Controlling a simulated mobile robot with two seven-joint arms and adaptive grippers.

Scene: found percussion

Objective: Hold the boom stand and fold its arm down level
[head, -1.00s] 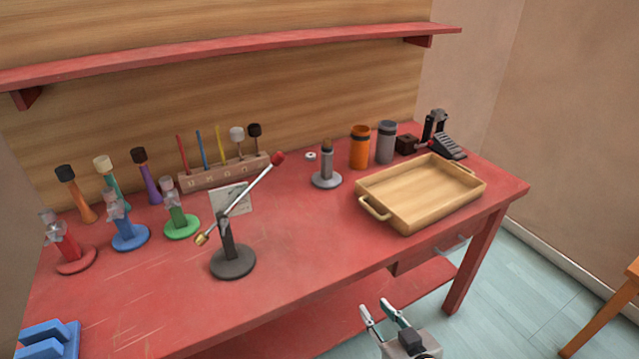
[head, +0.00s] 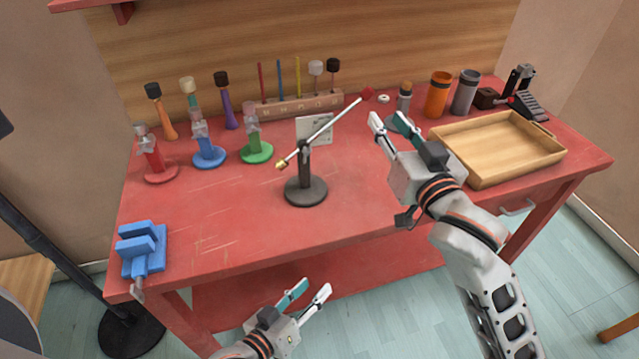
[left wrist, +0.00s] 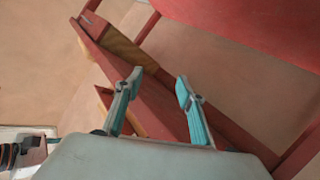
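My right gripper (head: 387,118) is open and empty over the table, just right of and below the red tip in the picture, with a visible gap. My left gripper (head: 308,289) is open and empty in front of the table, below its front edge; its spread fingers also show in the left wrist view (left wrist: 157,92).
A wooden tray (head: 487,183) stands at right, with orange (head: 438,97) and grey (head: 466,93) cylinders behind it. Red, blue and green stands line the left back. A blue vise (head: 142,250) sits at the front left corner. The tabletop around the boom stand is clear.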

